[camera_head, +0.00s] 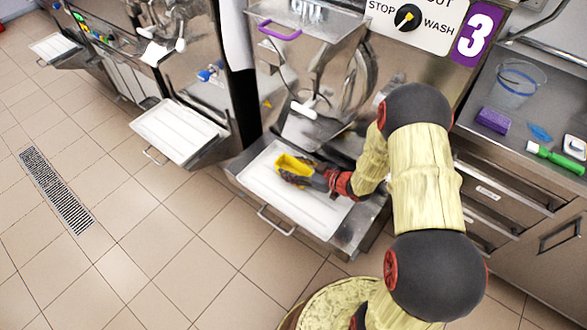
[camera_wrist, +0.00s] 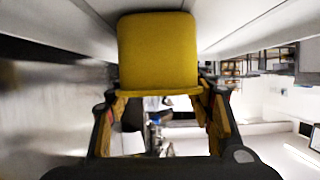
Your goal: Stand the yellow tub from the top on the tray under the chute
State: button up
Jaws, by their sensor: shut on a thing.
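The yellow tub (camera_head: 292,165) is in my gripper (camera_head: 303,176), over the white tray (camera_head: 262,196) in front of freezer 3. In the wrist view the tub (camera_wrist: 158,52) fills the upper middle, with its rim toward my fingers. My gripper's two fingers (camera_wrist: 160,112) close on it from both sides. The head view does not show clearly whether the tub's base touches the tray. The chute (camera_head: 304,108) with its white end is above and behind the tub.
A purple handle (camera_head: 280,31) is on the freezer top. A neighbouring white tray (camera_head: 178,131) sticks out at left. A steel counter at right holds a clear bucket (camera_head: 517,85), a purple box (camera_head: 494,120) and a green bottle (camera_head: 555,157). The tiled floor at left is clear.

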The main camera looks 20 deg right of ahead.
jog(key=shift+f, duration=0.15)
jog(key=o, duration=1.1)
jog(key=shift+s+d+r, duration=0.1)
jog(key=shift+r, duration=0.15)
jog(key=p+v, duration=0.4)
jog(key=v, duration=0.7)
jog(key=shift+s+d, duration=0.2)
jog(key=shift+s, duration=0.15)
